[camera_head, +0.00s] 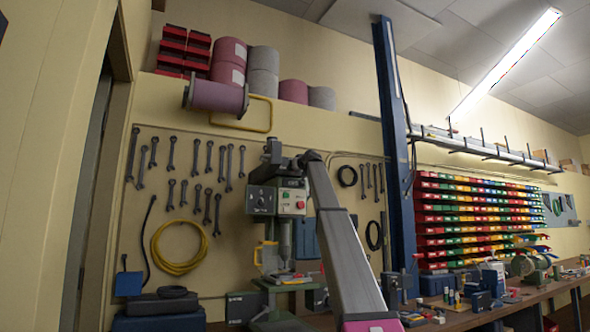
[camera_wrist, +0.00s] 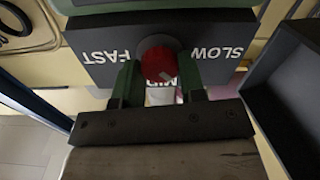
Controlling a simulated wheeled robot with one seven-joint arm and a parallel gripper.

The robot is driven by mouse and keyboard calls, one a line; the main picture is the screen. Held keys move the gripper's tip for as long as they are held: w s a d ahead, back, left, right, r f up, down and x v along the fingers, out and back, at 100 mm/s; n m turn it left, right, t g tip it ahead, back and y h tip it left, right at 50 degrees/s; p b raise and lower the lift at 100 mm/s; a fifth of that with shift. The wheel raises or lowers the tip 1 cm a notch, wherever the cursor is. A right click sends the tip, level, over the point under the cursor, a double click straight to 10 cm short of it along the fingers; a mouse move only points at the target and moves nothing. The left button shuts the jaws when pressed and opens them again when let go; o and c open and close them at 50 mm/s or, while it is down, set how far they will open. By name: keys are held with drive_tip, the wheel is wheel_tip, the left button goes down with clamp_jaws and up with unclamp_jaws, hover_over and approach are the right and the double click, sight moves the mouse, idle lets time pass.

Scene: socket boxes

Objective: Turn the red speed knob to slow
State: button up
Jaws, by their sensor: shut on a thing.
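In the wrist view the red speed knob (camera_wrist: 158,64) sits on a dark panel (camera_wrist: 90,68) lettered FAST on the left and SLOW on the right, upside down. A third label below the knob is partly hidden and looks like MID. A small pale mark shows at the knob's lower right. My gripper (camera_wrist: 159,76) has its two green fingers on either side of the knob, shut on it. In the head view the grey-green drill press (camera_head: 292,199) stands behind my arm; I cannot make out the red knob or my fingertips there.
A dark box-shaped part (camera_wrist: 290,85) stands close to the right of my gripper in the wrist view. In the head view a cluttered workbench (camera_head: 480,318) runs to the right, below racks of coloured bins (camera_head: 470,222). Wrenches and a yellow hose (camera_head: 178,268) hang on the wall.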

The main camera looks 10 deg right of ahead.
drive_tip(key=shift+n, duration=1.6)
drive_tip(key=o, duration=0.9)
drive_tip(key=v, duration=1)
drive_tip(key=shift+s+d, duration=0.1)
drive_tip(key=shift+s, duration=0.3)
